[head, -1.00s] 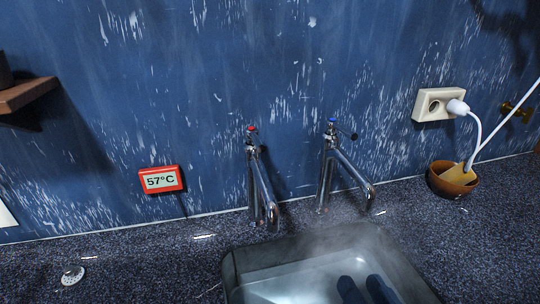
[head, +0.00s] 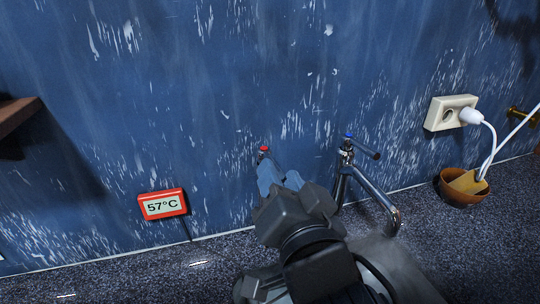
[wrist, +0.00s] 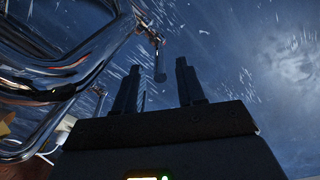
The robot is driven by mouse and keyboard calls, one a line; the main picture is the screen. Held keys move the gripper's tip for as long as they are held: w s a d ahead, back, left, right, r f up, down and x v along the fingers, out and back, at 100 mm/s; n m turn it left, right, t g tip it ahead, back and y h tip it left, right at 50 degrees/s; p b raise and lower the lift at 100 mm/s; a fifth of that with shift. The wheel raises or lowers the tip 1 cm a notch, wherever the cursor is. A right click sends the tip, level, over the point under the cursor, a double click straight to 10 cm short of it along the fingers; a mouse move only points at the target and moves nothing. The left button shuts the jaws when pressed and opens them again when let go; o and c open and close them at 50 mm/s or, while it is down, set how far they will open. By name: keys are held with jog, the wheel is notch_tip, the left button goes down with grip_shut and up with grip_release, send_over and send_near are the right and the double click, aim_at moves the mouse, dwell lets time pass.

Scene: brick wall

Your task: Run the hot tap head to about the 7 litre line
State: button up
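The hot tap shows its red cap (head: 264,149) against the blue wall in the head view. My gripper hides the rest of it. My gripper (head: 281,178) is raised in front of this tap, its fingertips just below the red cap in the picture. In the wrist view the two dark fingers (wrist: 158,80) stand apart with no object clearly held between them. Contact with the tap cannot be told. Chrome tap pipes (wrist: 50,75) show close by at the left there; which tap they belong to is unclear. The basin is mostly hidden by my arm, so its water level and litre lines cannot be read.
The blue-capped tap (head: 376,188) stands close to the right of my gripper. A red-framed display (head: 162,204) reads 57°C. At the right are a socket (head: 448,113) with a white plug and a brown bowl (head: 463,195) with a sponge.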

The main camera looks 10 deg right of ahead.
aim_at(270, 155)
jog(key=w, duration=0.3)
jog(key=w+p, duration=0.1)
jog(key=shift+w+a, duration=0.3)
jog(key=shift+w, duration=0.1)
grip_shut()
dwell(0.4)
